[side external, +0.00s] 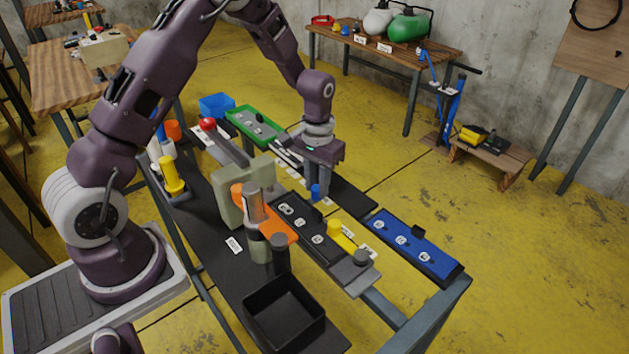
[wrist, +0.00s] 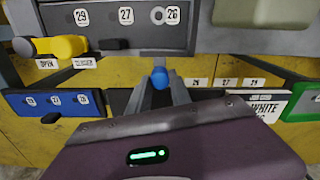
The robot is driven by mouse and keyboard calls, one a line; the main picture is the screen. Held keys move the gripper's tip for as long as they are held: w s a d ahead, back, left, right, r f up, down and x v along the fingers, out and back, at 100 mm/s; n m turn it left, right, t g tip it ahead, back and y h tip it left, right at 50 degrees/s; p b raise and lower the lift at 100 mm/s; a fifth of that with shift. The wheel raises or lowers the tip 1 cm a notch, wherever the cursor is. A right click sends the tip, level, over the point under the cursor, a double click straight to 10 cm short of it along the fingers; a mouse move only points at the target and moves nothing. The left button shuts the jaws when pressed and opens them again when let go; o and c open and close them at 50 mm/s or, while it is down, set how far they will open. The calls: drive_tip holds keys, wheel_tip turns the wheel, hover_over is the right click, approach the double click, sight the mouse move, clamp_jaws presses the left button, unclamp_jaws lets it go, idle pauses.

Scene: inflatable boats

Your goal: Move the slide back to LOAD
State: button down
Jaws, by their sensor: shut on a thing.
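My gripper (side external: 317,188) points down over the bench and is shut on a blue knob (side external: 315,192). The blue knob also shows between my fingertips in the wrist view (wrist: 160,77). White labels lie beside it, too small to read in the side view.
A black plate (side external: 300,222) with numbered holders and a yellow knob (wrist: 68,46) by an OPEN label are close by. A blue tray (side external: 447,268), a green tray (side external: 231,114), a beige press frame (side external: 228,203) and an empty black bin (side external: 252,320) surround the work.

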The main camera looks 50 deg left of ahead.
drive_tip(key=c, duration=1.2)
unclamp_jaws()
drive_tip(key=shift+d, duration=0.25)
drive_tip(key=shift+o, duration=0.2)
wheel_tip(320, 180, up, 7)
drive_tip(key=shift+r, duration=0.1)
drive_tip(key=shift+r, duration=0.1)
drive_tip(key=s+d+r+m+t, duration=0.1)
drive_tip(key=s+d+r+t, duration=0.3)
drive_tip(key=s+r, duration=1)
drive_tip(key=s+d+r, duration=0.1)
drive_tip(key=s+r, duration=0.1)
drive_tip(key=s, duration=0.4)
drive_tip(key=s+d+r+m+t, duration=0.1)
drive_tip(key=s+d+r, duration=0.1)
drive_tip(key=s, duration=0.4)
drive_tip(key=shift+s+m+t, duration=0.3)
